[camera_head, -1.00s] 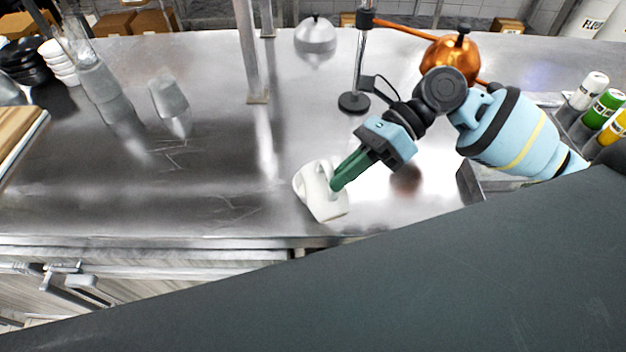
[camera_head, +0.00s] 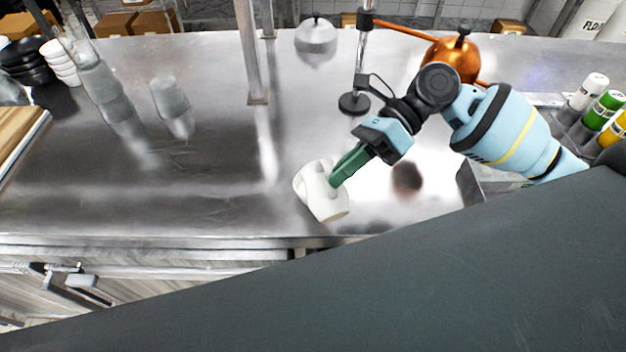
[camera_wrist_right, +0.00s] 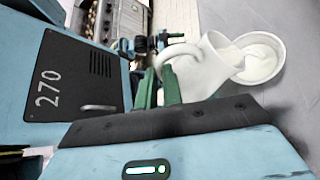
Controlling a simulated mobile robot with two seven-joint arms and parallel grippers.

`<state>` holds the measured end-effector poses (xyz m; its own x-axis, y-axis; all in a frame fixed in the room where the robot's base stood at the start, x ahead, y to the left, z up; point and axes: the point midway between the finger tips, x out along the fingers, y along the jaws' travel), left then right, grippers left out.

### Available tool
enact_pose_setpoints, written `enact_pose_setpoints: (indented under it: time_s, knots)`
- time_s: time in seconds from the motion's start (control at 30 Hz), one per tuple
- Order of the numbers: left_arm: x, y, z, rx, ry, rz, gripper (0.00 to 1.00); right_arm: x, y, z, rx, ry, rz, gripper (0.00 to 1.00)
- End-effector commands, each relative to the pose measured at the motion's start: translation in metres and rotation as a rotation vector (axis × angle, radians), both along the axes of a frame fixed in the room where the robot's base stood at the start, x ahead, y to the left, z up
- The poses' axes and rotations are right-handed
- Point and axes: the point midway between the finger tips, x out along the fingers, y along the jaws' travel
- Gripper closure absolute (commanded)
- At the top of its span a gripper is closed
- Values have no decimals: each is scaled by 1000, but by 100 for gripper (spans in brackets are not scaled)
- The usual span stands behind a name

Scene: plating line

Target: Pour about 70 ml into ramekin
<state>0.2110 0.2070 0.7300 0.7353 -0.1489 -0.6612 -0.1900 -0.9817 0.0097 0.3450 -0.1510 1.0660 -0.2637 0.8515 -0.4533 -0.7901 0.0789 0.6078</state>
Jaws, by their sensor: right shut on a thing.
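My right gripper (camera_head: 336,180) is shut on the handle of a white jug (camera_head: 312,184). In the wrist view the green fingers (camera_wrist_right: 160,88) grip the handle, and the jug (camera_wrist_right: 205,68) is tilted with white liquid at its mouth. A round white ramekin (camera_wrist_right: 274,72) is at the jug's mouth in the wrist view, with white liquid inside. I cannot tell whether jug and ramekin touch. In the head view the ramekin cannot be told clearly from the white jug. My left gripper is not in view.
The steel counter (camera_head: 210,205) is clear left of the jug. A lamp stand (camera_head: 354,103) and a copper lamp (camera_head: 452,58) are behind my right arm. Squeeze bottles (camera_head: 603,108) stand at the right. Dark and white bowls (camera_head: 60,65) are stacked at the far left.

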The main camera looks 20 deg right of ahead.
Motion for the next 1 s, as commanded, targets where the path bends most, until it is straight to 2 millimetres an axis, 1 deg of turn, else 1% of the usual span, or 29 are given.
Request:
enact_pose_setpoints:
  time_s: [0.63,0.77,0.83,0.9,1.0]
  knots:
    - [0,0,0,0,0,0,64,6,0,-1,-1,60,1,100]
    - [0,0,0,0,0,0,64,-7,-1,1,2,-44,3,100]
    - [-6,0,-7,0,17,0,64,-15,-1,-8,7,-123,2,100]
    - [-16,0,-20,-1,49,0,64,-18,-1,-17,10,-169,0,100]
    - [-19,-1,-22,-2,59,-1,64,-19,-1,-15,12,-205,-1,100]
